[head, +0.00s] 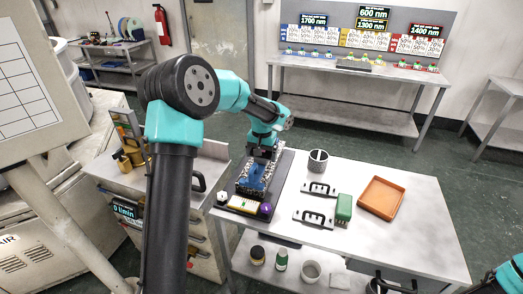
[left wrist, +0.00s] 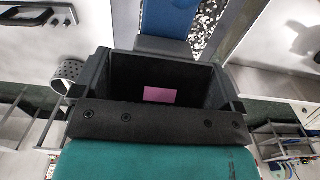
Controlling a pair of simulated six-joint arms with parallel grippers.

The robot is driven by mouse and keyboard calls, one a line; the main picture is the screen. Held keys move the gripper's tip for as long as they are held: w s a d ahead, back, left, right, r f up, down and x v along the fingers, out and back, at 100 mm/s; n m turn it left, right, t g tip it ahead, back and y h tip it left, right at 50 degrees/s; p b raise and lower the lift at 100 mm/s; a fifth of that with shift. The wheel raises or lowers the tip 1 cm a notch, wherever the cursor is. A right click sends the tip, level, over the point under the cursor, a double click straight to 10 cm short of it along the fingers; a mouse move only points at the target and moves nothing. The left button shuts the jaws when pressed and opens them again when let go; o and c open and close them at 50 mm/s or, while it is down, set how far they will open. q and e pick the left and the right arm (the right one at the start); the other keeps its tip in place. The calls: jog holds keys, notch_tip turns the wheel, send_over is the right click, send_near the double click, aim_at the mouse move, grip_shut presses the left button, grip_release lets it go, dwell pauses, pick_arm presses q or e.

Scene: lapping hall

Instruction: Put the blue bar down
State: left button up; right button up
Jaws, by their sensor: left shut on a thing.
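In the head view the blue bar (head: 252,178) is under my left gripper (head: 262,153), over a black-and-white speckled plate (head: 268,180) on a dark base (head: 284,165). My left gripper is shut on the bar; its fingertips are partly hidden. In the left wrist view the blue bar (left wrist: 165,18) extends beyond the dark gripper body (left wrist: 158,48), with the speckled surface (left wrist: 207,18) beside it. I cannot tell whether the bar touches the plate. My right gripper is not in view.
On the steel table (head: 350,240) are a grey cup (head: 317,160), two black-handled plates (head: 319,189) (head: 313,217), a green block (head: 343,208) and an orange tray (head: 381,197). A white die (head: 222,197) and purple piece (head: 265,209) sit at the base's near end. The table's front right is clear.

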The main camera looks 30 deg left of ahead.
pick_arm(q)
jog(key=w+a, duration=0.4)
jog(key=w, duration=0.3)
jog(key=shift+a+f, duration=0.15)
jog(key=shift+f, duration=0.15)
jog(key=shift+w+a+f, duration=0.1)
jog(key=shift+f, duration=0.8)
jog(key=shift+w+a+f, duration=0.1)
jog(key=shift+f, duration=0.8)
jog(key=shift+f, duration=0.15)
jog(key=o, duration=1)
jog(key=shift+d, duration=0.1)
jog(key=shift+c, duration=0.2)
